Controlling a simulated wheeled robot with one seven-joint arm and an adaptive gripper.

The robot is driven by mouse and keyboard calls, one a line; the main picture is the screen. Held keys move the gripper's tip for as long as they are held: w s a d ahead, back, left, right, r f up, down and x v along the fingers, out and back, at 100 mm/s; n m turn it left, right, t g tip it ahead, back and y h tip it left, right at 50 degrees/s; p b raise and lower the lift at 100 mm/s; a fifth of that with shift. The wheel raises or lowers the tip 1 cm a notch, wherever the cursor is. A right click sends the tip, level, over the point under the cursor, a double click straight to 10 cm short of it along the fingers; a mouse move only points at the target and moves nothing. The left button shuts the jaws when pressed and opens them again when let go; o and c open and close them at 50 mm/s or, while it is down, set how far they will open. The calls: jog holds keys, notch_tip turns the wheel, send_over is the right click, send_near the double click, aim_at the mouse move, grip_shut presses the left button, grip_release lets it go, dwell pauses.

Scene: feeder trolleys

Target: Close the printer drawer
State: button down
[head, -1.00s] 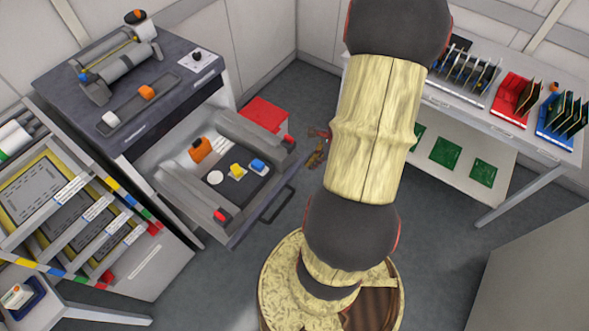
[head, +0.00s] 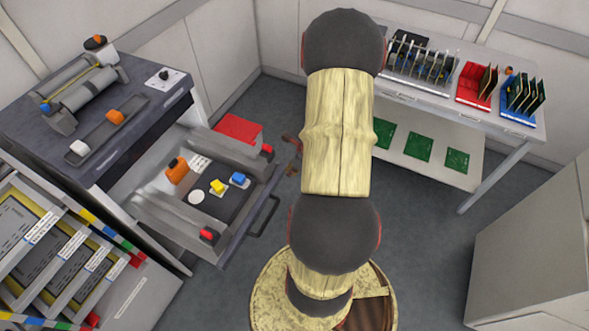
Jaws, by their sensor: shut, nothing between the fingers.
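The printer drawer (head: 225,255) is pulled well out of the dark-topped printer cabinet (head: 150,120) on the left. Its front panel and dark bar handle (head: 265,217) face right, toward my arm. Inside lie an orange part, a white disc, and yellow and blue pieces between grey rails with red ends. My gripper (head: 293,152) shows only in part, as small reddish-brown pieces left of my arm, beyond the far end of the drawer front. It looks apart from the drawer, though its height is hard to judge. My arm hides the rest of it.
A red box (head: 238,130) stands behind the drawer. A rack with sloping shelves (head: 60,250) stands close on the drawer's near side. A white table (head: 455,95) with board racks stands at the back right, a grey cabinet (head: 530,250) at the right.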

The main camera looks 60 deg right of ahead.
aim_at(276, 174)
jog(key=w+f, duration=0.1)
jog(key=w, duration=0.2)
jog(key=w+f, duration=0.1)
jog(key=shift+w+a+f+b, duration=0.2)
jog(key=shift+w+f+b, duration=0.15)
jog(key=shift+w+b, duration=0.05)
jog(key=shift+w, duration=0.1)
